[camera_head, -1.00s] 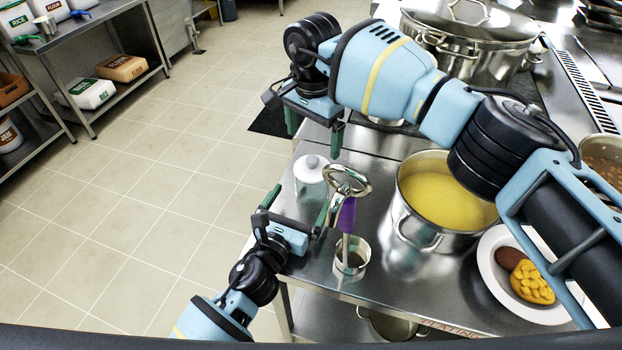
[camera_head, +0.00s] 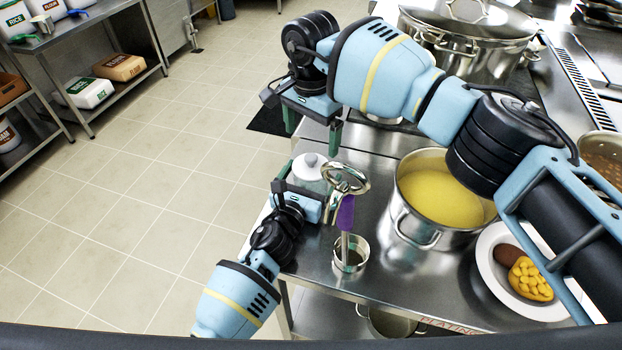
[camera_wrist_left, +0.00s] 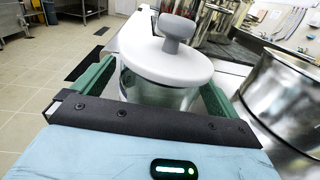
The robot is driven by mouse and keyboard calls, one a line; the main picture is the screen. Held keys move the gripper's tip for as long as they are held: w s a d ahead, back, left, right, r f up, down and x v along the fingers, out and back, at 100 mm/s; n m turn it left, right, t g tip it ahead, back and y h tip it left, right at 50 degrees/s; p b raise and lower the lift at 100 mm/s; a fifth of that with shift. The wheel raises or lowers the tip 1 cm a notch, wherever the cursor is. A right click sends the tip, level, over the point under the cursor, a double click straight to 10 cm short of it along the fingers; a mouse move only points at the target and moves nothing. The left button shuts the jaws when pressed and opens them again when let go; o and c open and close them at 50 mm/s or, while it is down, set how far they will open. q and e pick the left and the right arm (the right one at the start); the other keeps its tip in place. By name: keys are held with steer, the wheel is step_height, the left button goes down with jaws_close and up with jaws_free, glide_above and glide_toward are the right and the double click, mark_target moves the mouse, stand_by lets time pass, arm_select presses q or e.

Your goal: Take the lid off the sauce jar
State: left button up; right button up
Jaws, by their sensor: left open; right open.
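The sauce jar (camera_wrist_left: 155,92) is a clear glass jar standing near the table's left edge. Its white lid (camera_head: 309,168) with a grey knob is on it; the lid (camera_wrist_left: 165,64) fills the middle of the left wrist view. My left gripper (camera_head: 308,184) is open at the jar, its green fingers on either side of the glass, below the lid. I cannot tell whether the fingers touch the glass. My right gripper (camera_head: 313,127) is open and empty, above and beyond the jar, pointing down.
A metal cup (camera_head: 350,254) holding purple-handled utensils stands close to the right of my left gripper. A pot of yellow soup (camera_head: 418,222) and a plate of food (camera_head: 497,288) are further right. A big lidded stockpot (camera_head: 470,50) stands at the back.

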mark_target(312, 160)
arm_select(q)
steer(key=c, duration=1.5)
arm_select(e)
steer(key=shift+o, duration=0.5)
arm_select(q)
steer(key=shift+o, duration=0.2)
arm_select(e)
steer(key=shift+o, duration=0.2)
steer(key=shift+s+d+r+n+t, duration=0.15)
steer(key=shift+r+n+t, duration=0.35)
steer(key=shift+n, duration=0.6)
steer(key=shift+s+d+r+n+t, duration=0.1)
steer(key=shift+s+r+n+t, duration=0.15)
steer(key=shift+n, duration=0.35)
steer(key=shift+s+r+n+t, duration=0.2)
steer(key=shift+n+t, duration=0.15)
steer(key=shift+n, duration=0.25)
steer(key=shift+s+r+n+t, duration=0.75)
steer(key=shift+s+n+t, duration=0.45)
steer(key=shift+s+n, duration=1.25)
steer(key=shift+n+y, duration=0.4)
steer(key=shift+n, duration=0.05)
steer(key=shift+w+d+x, duration=0.1)
steer(key=shift+w+x, duration=0.05)
steer(key=shift+x, duration=2.95)
steer(key=shift+w+d+x, duration=0.1)
steer(key=shift+w+x, duration=0.05)
steer(key=shift+x, duration=2.9)
steer(key=shift+r, duration=0.1)
